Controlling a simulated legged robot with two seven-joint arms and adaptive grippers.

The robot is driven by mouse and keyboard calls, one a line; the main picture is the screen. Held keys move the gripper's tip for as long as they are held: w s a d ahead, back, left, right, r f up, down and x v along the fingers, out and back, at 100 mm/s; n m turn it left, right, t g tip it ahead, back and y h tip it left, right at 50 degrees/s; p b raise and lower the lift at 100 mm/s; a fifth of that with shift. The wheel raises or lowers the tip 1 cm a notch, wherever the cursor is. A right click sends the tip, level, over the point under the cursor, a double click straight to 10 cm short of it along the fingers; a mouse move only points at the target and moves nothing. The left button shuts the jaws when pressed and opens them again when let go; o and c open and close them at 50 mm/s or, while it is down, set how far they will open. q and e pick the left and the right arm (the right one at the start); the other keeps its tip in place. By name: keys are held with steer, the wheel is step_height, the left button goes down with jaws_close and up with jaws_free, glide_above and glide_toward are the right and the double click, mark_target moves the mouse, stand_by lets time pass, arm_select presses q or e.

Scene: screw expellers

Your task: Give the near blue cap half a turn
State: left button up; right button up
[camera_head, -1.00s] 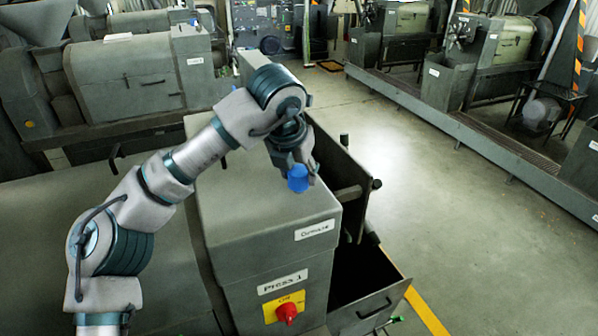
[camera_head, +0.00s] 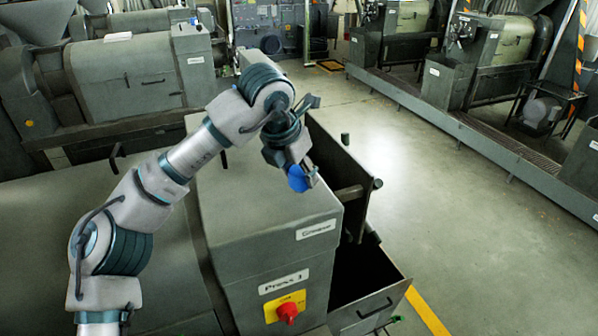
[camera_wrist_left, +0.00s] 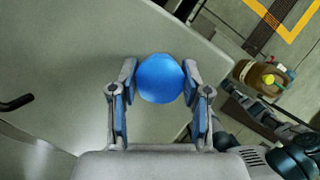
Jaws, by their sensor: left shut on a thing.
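The blue cap (camera_head: 297,178) is on top of the grey cabinet labelled Press 1 (camera_head: 262,205), near its right edge. It also shows as a round blue disc in the left wrist view (camera_wrist_left: 160,78). My left gripper (camera_head: 304,175) is over the cap, with one finger on each side of it. In the left wrist view the fingers (camera_wrist_left: 159,82) are shut on the cap's sides. The cap's underside and what it sits on are hidden.
A red knob on a yellow plate (camera_head: 287,311) is on the cabinet's front. An open grey bin (camera_head: 372,302) stands at its right. A bottle of amber liquid (camera_wrist_left: 258,76) shows in the left wrist view. Open floor (camera_head: 455,225) lies to the right.

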arm_select(q)
steer(key=m, duration=0.1)
steer(key=m+g, duration=0.1)
steer(key=m, duration=0.1)
steer(key=m+h, duration=0.1)
steer(key=shift+f+m+g, duration=0.25)
steer(key=shift+m+g, duration=0.05)
steer(key=m+g, duration=0.1)
steer(key=m, duration=0.2)
steer(key=shift+w+m+h, duration=0.1)
steer(key=shift+m+h, duration=0.2)
steer(key=m+g, duration=0.1)
steer(key=m, duration=0.3)
steer(key=shift+g, duration=0.4)
steer(key=shift+r+m+g, duration=0.1)
steer(key=shift+m+g, duration=0.4)
steer(key=shift+m, duration=1.1)
steer(key=o, duration=1.1)
steer(key=shift+o, duration=0.2)
steer(key=shift+w+d, duration=0.15)
